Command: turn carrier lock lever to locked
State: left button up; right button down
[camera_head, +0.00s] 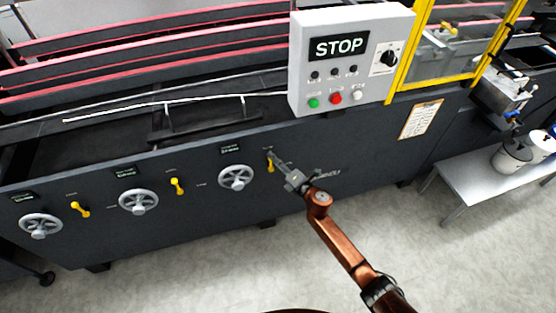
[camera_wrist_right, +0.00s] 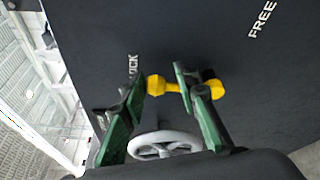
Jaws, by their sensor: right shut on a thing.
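The yellow lock lever (camera_head: 270,167) is the rightmost of three on the dark machine front, with its end pointing roughly downward. My right gripper (camera_head: 275,158) reaches it from the lower right and partly covers it. In the right wrist view the yellow lever (camera_wrist_right: 156,85) lies between the green-padded fingers of my right gripper (camera_wrist_right: 160,88), which is shut on it. Part of the lever shows beyond the right finger. A partly covered LOCK label (camera_wrist_right: 133,68) is near the left finger; the FREE label (camera_wrist_right: 262,20) is at upper right. My left gripper is out of view.
A grey handwheel (camera_head: 236,178) is just left of the lever. Two more yellow levers (camera_head: 177,186) (camera_head: 80,209) and two handwheels (camera_head: 138,201) (camera_head: 41,225) are farther left. A control box (camera_head: 345,60) showing STOP is above. A metal table (camera_head: 480,178) stands at right.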

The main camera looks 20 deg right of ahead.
jog(key=shift+s+a+f, duration=0.2)
jog(key=shift+a+f, duration=0.25)
pick_arm(q)
jog(key=shift+s, duration=0.3)
pick_arm(e)
jog(key=shift+f, duration=0.2)
jog(key=c, duration=1.7)
grip_release()
jog(key=o, duration=0.4)
jog(key=shift+r, duration=0.1)
jog(key=shift+d, duration=0.1)
jog(key=v, duration=1.2)
jog(key=shift+w+d+r, duration=0.15)
jog(key=shift+d+r, duration=0.05)
jog(key=shift+r, duration=0.05)
